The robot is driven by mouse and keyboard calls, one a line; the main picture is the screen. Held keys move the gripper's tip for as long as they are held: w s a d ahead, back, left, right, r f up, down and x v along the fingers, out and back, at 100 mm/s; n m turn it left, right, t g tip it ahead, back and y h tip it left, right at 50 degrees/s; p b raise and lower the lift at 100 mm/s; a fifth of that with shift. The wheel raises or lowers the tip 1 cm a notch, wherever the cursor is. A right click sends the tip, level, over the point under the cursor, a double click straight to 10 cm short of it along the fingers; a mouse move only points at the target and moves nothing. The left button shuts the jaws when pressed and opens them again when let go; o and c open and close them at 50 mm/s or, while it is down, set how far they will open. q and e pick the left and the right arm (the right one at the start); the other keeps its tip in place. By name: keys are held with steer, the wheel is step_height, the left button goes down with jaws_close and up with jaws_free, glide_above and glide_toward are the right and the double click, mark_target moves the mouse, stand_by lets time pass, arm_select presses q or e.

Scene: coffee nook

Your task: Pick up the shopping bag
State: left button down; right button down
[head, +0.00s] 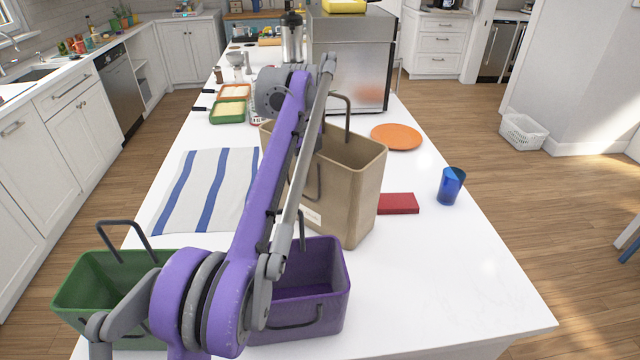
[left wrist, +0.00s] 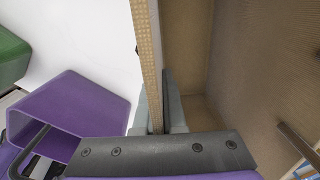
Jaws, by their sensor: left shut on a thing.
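The tan shopping bag (head: 352,190) is at the middle of the white counter, open at the top, with dark handles; my left arm hides part of it. I cannot tell whether its base touches the counter. In the left wrist view my left gripper (left wrist: 157,125) is shut on one wall of the bag (left wrist: 188,50), one finger on each side of the rim. In the head view the fingers are hidden behind my arm. My right gripper is in neither view.
A purple bin (head: 325,290) and a green bin (head: 75,290) stand at the near edge. A striped towel (head: 205,190) lies left of the bag. A red block (head: 399,204), blue cup (head: 451,186) and orange plate (head: 397,136) are to its right. The near right counter is clear.

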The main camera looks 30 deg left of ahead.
arm_select(q)
step_height(320, 180, up, 10)
steer(key=p, duration=0.3)
steer(key=shift+w+p, duration=0.1)
steer(key=shift+p, duration=0.25)
